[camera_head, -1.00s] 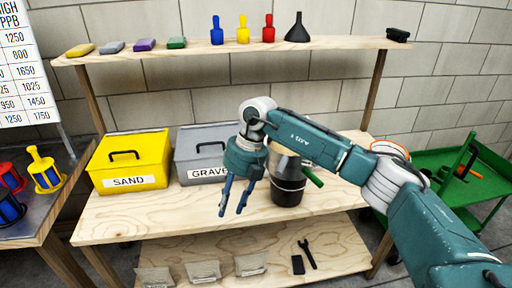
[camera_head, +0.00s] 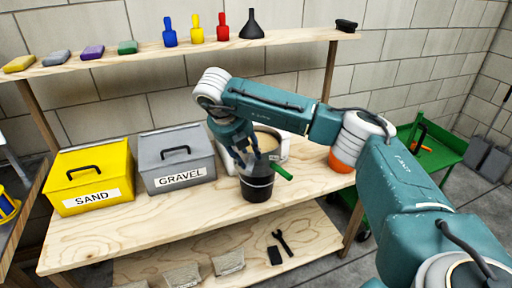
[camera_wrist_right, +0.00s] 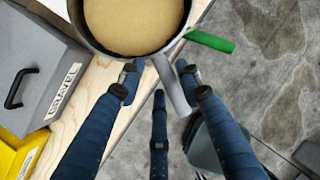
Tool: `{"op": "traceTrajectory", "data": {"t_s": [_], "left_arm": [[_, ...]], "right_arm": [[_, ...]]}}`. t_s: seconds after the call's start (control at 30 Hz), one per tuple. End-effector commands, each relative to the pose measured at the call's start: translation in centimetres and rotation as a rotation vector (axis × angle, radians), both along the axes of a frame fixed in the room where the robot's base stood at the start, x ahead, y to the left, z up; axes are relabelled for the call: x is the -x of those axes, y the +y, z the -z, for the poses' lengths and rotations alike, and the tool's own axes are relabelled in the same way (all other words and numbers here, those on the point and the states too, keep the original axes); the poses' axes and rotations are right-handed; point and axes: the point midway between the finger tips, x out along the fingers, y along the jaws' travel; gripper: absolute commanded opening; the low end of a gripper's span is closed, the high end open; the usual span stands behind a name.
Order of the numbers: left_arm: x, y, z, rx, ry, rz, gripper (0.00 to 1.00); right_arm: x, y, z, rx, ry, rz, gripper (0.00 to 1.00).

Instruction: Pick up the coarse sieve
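In the right wrist view this vessel (camera_wrist_right: 135,22) has a dark rim. A grey bar (camera_wrist_right: 172,88) runs from the rim between my spread fingers, which show gaps on both sides of it. A green handle (camera_head: 281,172) sticks out to the right, also in the wrist view (camera_wrist_right: 210,40). A black bucket (camera_head: 257,190) stands below the fingers. Which of these parts is the coarse sieve I cannot tell for sure. My left gripper is out of view.
The yellow SAND box (camera_head: 88,176) and grey GRAVEL box (camera_head: 176,160) stand left on the wooden bench (camera_head: 130,238). An orange vessel (camera_head: 341,163) is partly hidden by my arm. A shelf (camera_head: 105,57) holds sponges, brushes and a funnel. A green cart (camera_head: 440,150) is at right.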

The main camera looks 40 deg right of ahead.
Motion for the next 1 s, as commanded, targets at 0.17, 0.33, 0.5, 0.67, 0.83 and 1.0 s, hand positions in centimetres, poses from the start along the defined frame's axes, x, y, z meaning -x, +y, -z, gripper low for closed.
{"op": "traceTrajectory", "data": {"t_s": [0.17,0.33,0.5,0.67,0.83,1.0], "left_arm": [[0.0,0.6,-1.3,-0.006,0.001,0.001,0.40],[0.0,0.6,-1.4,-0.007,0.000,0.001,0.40],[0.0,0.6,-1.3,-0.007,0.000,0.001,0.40],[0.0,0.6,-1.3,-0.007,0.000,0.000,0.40],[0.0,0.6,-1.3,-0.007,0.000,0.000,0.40],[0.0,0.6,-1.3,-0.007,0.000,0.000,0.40]], "right_arm": [[-0.3,-1.1,2.2,0.000,0.002,0.002,0.35],[-0.4,-1.4,3.0,0.000,0.000,0.000,0.35],[-0.4,-1.4,3.0,0.000,0.000,0.000,0.31],[-0.4,-1.3,3.0,0.000,0.000,0.000,0.00],[-0.5,-1.4,2.8,0.000,-0.004,0.000,0.00],[-0.5,-1.4,2.7,0.000,-0.003,0.000,0.00]]}}
